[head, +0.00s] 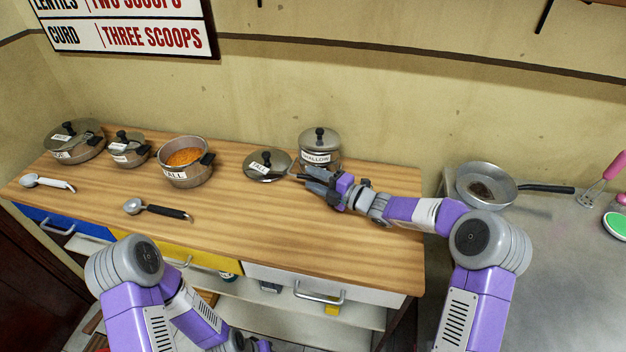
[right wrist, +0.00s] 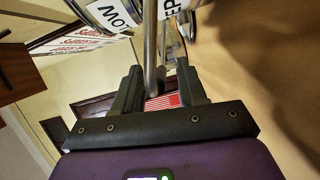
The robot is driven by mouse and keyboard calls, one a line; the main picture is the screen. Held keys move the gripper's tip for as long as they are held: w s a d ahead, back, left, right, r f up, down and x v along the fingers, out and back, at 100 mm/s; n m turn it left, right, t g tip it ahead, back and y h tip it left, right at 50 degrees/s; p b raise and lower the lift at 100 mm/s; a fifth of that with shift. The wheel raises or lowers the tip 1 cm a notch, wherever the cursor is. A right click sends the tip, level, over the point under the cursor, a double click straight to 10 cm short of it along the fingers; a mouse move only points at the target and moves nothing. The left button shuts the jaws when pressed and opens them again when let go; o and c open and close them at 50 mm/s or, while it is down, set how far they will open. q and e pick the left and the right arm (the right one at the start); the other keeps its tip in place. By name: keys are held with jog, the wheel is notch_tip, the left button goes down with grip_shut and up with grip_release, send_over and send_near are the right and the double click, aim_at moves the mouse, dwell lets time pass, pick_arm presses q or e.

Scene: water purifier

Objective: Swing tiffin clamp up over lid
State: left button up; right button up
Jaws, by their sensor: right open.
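A steel pot with a lid and black knob, labelled "SHALLOW" (head: 319,142), stands at the back right of the wooden counter. I cannot make out a separate clamp on it in the head view. My right gripper (head: 312,180) is just in front of the pot, at counter height. In the right wrist view the open gripper (right wrist: 158,85) has a thin metal rod (right wrist: 150,45) between its fingers; I cannot tell whether they touch it. Labelled metal (right wrist: 112,14) shows beyond. My left arm is low at the front; its gripper is mostly cut off by the bottom edge.
An open pot of orange food (head: 186,160) and two lidded pots stand further left. Two scoops lie at the front left. A pan (head: 486,184) is right.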

aim_at(316, 151)
jog(key=shift+w+a, duration=0.3)
jog(key=shift+w, duration=0.05)
grip_shut()
jog(key=shift+r+p, duration=0.25)
jog(key=shift+p, duration=0.25)
jog(key=w+r+m+p, duration=0.1)
jog(key=p, duration=0.3)
jog(key=w+r+m+g+p, duration=0.1)
jog(key=r+m+p, duration=0.1)
jog(key=p, duration=0.3)
jog(key=w+d+r+m+g+h+p, duration=0.1)
jog(key=r+p, duration=0.1)
jog(key=p, duration=0.3)
jog(key=shift+w+r+m, duration=0.15)
jog(key=shift+m, duration=0.25)
jog(key=shift+w+d+r+m+g+p, duration=0.15)
jog(key=shift+w+m+g+p, duration=0.25)
jog(key=shift+p, duration=0.8)
